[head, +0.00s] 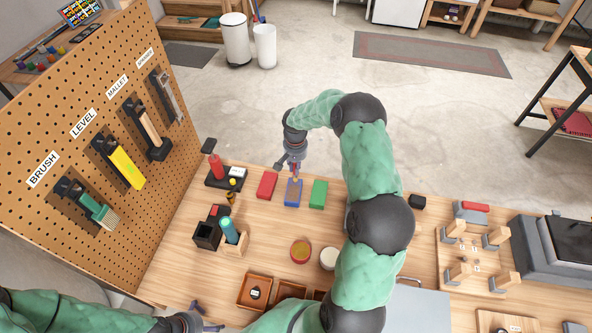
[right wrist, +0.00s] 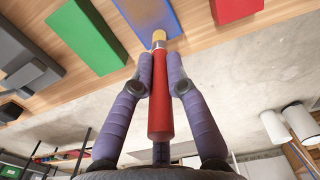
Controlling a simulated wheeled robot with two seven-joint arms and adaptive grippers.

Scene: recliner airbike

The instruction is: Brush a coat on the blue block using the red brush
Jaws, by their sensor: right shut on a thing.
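The blue block (head: 292,199) stands on the table between a red block (head: 267,185) and a green block (head: 318,195). A tan-brown patch shows on its face in the right wrist view (right wrist: 172,22). My right gripper (head: 295,165) is shut on the red brush (right wrist: 160,105), just over the far end of the blue block. The brush's pale yellow bristles (right wrist: 159,36) are at the blue block's edge and appear to touch it. My left gripper (head: 205,317) is at the lower left, fingers apart and empty.
A pegboard (head: 60,130) with labelled tools stands at the left. Round pots (head: 301,251), wooden boxes (head: 254,291) and a holder with a teal cylinder (head: 229,230) are nearer. A wooden fixture (head: 460,235) stands right. My right arm crosses the table's middle.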

